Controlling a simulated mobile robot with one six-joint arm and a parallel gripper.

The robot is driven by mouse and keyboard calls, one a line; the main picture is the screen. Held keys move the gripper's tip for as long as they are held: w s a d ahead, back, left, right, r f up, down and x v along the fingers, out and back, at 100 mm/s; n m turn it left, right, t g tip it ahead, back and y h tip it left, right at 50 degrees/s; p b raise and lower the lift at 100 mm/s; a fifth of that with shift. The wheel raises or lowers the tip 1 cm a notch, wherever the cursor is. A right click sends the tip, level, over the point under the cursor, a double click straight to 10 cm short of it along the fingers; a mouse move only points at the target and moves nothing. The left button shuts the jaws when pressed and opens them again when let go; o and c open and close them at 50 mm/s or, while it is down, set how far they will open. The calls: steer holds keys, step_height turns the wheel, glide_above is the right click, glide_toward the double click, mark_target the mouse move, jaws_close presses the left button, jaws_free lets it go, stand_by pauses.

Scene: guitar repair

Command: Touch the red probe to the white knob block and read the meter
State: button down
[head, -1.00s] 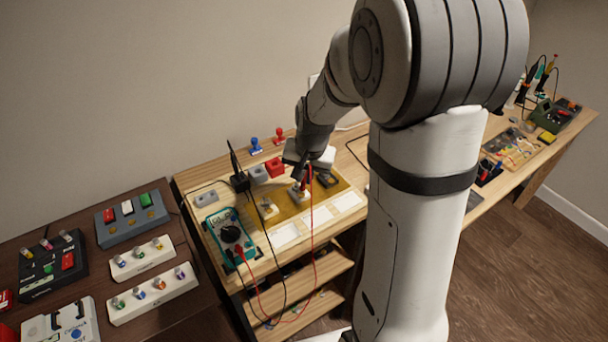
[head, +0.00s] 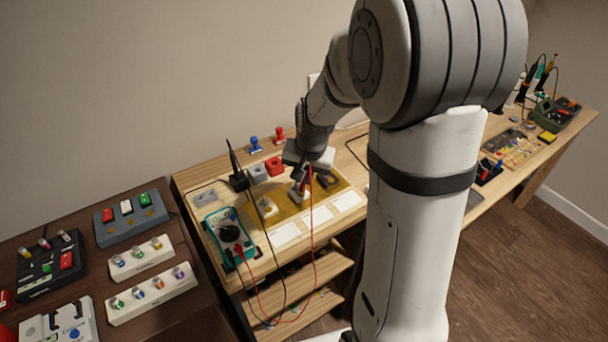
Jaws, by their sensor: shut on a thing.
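My gripper (head: 301,172) is shut on the red probe (head: 310,174), mostly hidden by the fingers, and points down over a white knob block (head: 297,196) on the yellow mat (head: 290,214). The probe's tip is hidden; I cannot tell whether it touches the block. A second pale knob block (head: 267,208) is to the left and a dark block (head: 328,181) to the right. The teal meter (head: 230,238) is left of the mat; its display is too small to read. A red lead (head: 312,235) hangs in a loop from it.
A black upright probe in a stand (head: 239,180) is behind the meter. Grey (head: 258,173) and red (head: 274,166) blocks, with blue (head: 254,144) and red (head: 279,135) stamp-like pieces, line the back. White labels (head: 286,235) line the mat's front. A dark table of pedals is at left.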

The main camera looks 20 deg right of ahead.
steer(key=shift+f, duration=0.35)
steer(key=shift+b, duration=0.35)
stand_by(2.1)
steer(key=shift+w+p+v, duration=0.2)
steer(key=shift+p+v, duration=0.5)
steer(key=shift+v, duration=0.3)
steer(key=shift+w+p+v, duration=0.25)
steer(key=shift+p+v, duration=0.45)
steer(key=shift+v, duration=0.3)
steer(key=shift+w+p+v, duration=0.2)
steer(key=shift+p+v, duration=0.5)
steer(key=shift+v, duration=0.25)
steer(key=shift+a+r, duration=0.15)
steer(key=shift+r, duration=0.05)
